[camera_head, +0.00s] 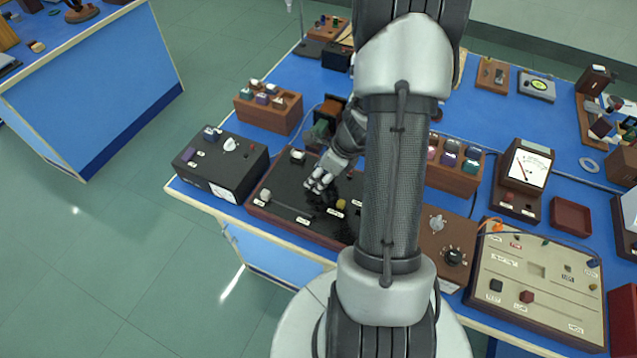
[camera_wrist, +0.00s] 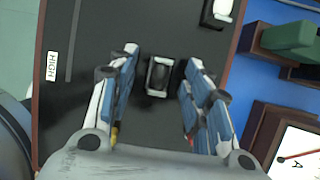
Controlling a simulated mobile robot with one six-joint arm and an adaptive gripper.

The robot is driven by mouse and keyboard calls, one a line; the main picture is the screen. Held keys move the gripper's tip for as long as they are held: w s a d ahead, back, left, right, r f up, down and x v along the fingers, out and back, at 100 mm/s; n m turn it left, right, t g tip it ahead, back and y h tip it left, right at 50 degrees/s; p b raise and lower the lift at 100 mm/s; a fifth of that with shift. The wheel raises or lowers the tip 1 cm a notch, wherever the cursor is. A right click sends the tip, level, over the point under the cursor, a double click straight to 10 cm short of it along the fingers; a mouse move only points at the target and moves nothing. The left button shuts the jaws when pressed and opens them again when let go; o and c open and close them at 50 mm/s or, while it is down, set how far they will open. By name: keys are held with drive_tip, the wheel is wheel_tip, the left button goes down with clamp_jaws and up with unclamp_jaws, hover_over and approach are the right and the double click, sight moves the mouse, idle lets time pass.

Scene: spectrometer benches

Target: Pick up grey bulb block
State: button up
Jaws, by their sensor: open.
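A small block with a pale grey rim and a dark rounded top (camera_wrist: 159,76), which looks like the grey bulb block, sits on the black panel (camera_wrist: 95,25) in the wrist view. My gripper (camera_head: 318,183) is over the same panel in the head view, with its fingers pointing down. In the wrist view its two fingers (camera_wrist: 160,62) are spread apart, one on each side of the block, with gaps on both sides. Nothing is held. In the head view the block is not clearly made out near my fingers.
A white-topped block (camera_wrist: 221,10) stands near the panel's edge. A green block (camera_wrist: 292,38) and a meter (camera_wrist: 296,155) lie beyond it. In the head view, a black box (camera_head: 222,163) is left of the panel and a wooden rack (camera_head: 268,111) behind.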

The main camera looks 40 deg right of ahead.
drive_tip(key=shift+r, duration=0.1)
clamp_jaws()
idle(0.4)
